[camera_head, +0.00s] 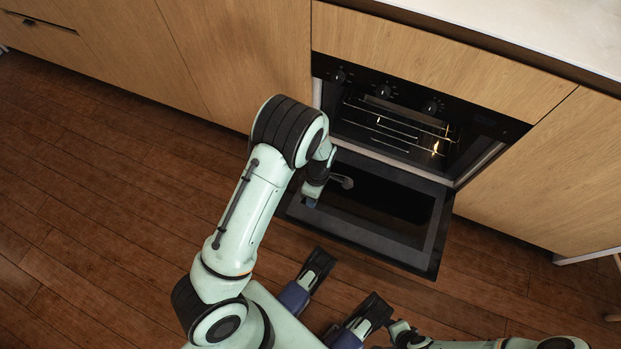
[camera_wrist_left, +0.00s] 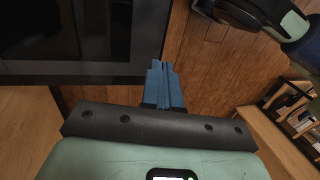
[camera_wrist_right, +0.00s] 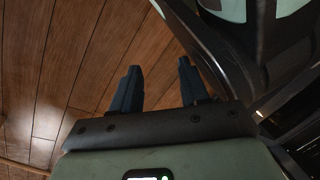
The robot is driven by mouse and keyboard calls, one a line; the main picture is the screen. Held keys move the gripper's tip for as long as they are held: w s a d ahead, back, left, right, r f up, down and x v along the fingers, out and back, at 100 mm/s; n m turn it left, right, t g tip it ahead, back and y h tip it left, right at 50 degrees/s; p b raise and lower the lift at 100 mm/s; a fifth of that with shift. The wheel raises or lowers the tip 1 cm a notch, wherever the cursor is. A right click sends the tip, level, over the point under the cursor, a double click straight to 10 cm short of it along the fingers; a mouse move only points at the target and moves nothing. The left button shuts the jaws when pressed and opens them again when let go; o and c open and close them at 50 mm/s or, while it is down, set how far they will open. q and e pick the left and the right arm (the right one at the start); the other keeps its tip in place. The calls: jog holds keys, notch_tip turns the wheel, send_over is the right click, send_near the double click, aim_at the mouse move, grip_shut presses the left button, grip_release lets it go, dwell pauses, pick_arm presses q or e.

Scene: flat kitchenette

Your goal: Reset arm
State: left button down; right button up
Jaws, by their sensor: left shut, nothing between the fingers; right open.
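My left arm reaches up from the lower left in the head view and bends at a dark-banded elbow. Its gripper (camera_head: 310,203) hangs below the elbow, near the left edge of the open oven door; much of it is hidden by its own arm. In the left wrist view the blue fingers (camera_wrist_left: 163,70) are together with nothing between them. My right arm shows only in part at the bottom of the head view, and its gripper cannot be made out there. In the right wrist view its dark blue fingers (camera_wrist_right: 160,75) are apart and empty, above the wooden floor.
The oven (camera_head: 385,92) has its door (camera_head: 432,235) lowered, jutting out over the floor (camera_head: 90,200). Wire racks (camera_head: 395,125) show inside. Wooden cabinets (camera_head: 240,60) flank it under a pale countertop (camera_head: 540,30). The floor at left is clear. A shelf (camera_wrist_left: 285,140) shows in the left wrist view.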

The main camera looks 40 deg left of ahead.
pick_arm(q)
jog(key=d+p+v, duration=0.1)
jog(key=p+v, duration=0.2)
jog(key=v, duration=0.7)
jog(key=shift+a, duration=0.5)
pick_arm(e)
jog(key=w+a+r+t, duration=0.1)
jog(key=w+r+t, duration=0.1)
jog(key=w+r, duration=0.4)
